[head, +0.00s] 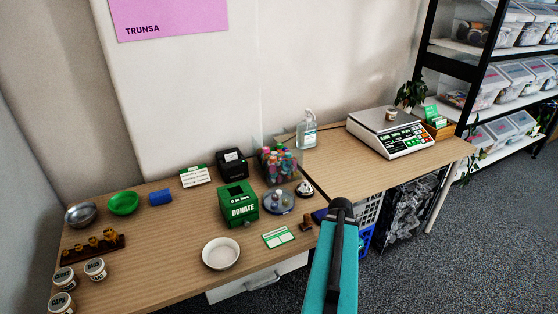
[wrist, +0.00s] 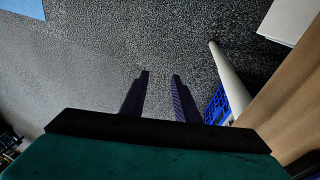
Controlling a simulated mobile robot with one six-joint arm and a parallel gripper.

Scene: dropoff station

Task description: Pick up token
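No object in view can be made out for sure as the token. A dark round dish (head: 279,202) on the left desk holds a few small coloured pieces, too small to identify. A clear container (head: 277,165) behind it is filled with many colourful small items. A green DONATE box (head: 238,204) stands left of the dish. In the wrist view my gripper (wrist: 160,73) is open, its two dark fingers apart over grey carpet with nothing between them. In the head view my teal arm reaches up at the desk's right front; the fingers cannot be made out there.
A white bowl (head: 221,253) and a green-and-white card (head: 278,237) lie at the desk's front. A weighing scale (head: 391,133) stands on the right table. In the wrist view a blue crate (wrist: 216,106), a pale table leg (wrist: 229,80) and a wooden edge (wrist: 288,98) are on the right.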

